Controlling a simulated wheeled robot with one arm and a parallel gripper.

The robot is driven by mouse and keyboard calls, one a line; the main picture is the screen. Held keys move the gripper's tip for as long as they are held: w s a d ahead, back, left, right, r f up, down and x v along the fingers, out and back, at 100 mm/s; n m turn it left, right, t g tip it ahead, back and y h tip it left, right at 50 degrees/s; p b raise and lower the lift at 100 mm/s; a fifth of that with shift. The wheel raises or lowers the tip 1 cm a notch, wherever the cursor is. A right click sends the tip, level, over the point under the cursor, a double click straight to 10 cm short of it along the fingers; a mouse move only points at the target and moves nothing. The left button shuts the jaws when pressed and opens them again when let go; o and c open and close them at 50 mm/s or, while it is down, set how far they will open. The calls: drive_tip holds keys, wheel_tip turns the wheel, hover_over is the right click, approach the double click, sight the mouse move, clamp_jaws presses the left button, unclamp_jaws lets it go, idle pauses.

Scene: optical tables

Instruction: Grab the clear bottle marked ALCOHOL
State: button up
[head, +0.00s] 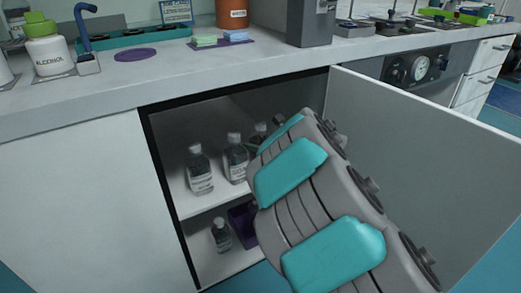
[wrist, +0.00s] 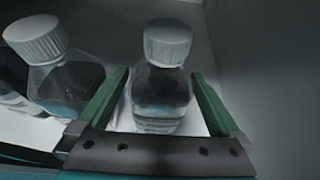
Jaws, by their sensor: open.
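Several clear bottles stand on the upper shelf of the open cabinet, among them a left one (head: 200,172), a middle one (head: 236,160) and a partly hidden one (head: 260,131). Their labels are too small to read. In the wrist view my gripper (wrist: 160,74) is open, with its green fingers on either side of a clear, white-capped bottle (wrist: 160,88). This bottle is upright, and no label on it is readable. In the head view my arm hides the gripper. Another clear bottle (wrist: 68,84) stands just left of the gripper in the wrist view.
The cabinet door (head: 430,160) is open to the right of my arm. The lower shelf holds another bottle (head: 221,236) and a purple bin (head: 240,222). On the counter (head: 110,92) stands an opaque white bottle (head: 46,55) marked ALCOHOL, with a green cap.

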drive_tip(key=shift+x, duration=1.55)
clamp_jaws()
